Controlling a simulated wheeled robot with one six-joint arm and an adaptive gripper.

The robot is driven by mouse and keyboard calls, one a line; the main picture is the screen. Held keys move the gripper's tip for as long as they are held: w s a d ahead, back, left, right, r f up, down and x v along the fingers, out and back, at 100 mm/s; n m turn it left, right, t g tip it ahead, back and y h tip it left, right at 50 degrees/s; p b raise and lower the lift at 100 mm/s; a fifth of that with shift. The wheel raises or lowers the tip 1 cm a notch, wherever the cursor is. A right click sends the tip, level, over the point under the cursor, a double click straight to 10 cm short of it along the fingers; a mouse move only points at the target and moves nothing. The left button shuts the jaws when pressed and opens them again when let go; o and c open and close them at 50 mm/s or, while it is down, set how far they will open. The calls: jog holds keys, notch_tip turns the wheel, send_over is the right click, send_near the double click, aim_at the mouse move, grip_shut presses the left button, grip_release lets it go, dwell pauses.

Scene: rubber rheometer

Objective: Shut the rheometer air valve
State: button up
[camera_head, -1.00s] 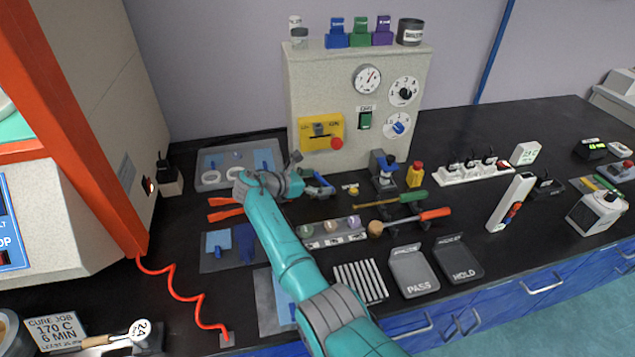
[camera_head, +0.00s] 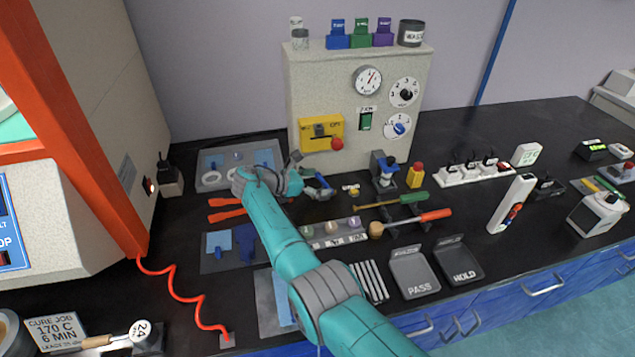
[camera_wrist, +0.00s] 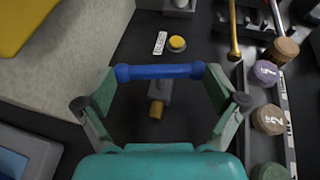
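The air valve, seen in the wrist view, has a blue bar handle (camera_wrist: 160,72) on a grey body with a brass-coloured end (camera_wrist: 156,109). The handle lies crosswise between the fingers of my gripper (camera_wrist: 160,78). The fingers are spread wide, one near each end of the bar; I cannot tell whether they touch it. In the head view, part of the blue handle (camera_head: 322,181) shows just right of my gripper (camera_head: 303,170), low in front of the beige cabinet. My wrist hides the rest of the valve there.
The beige cabinet (camera_head: 310,82) with gauge and dials stands behind. A yellow button (camera_wrist: 177,43) with a small label is beyond the handle. A rack of coloured round samples (camera_wrist: 267,95) and long-handled tools stand close on the right. A grey tray (camera_wrist: 45,150) is at left.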

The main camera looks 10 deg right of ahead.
jog(key=shift+d+f, duration=0.15)
jog(key=shift+d, duration=0.05)
jog(key=shift+s+a, duration=0.1)
jog(key=shift+a, duration=0.15)
jog(key=v, duration=1.1)
jog(key=shift+r, duration=0.25)
jog(key=shift+a, duration=0.15)
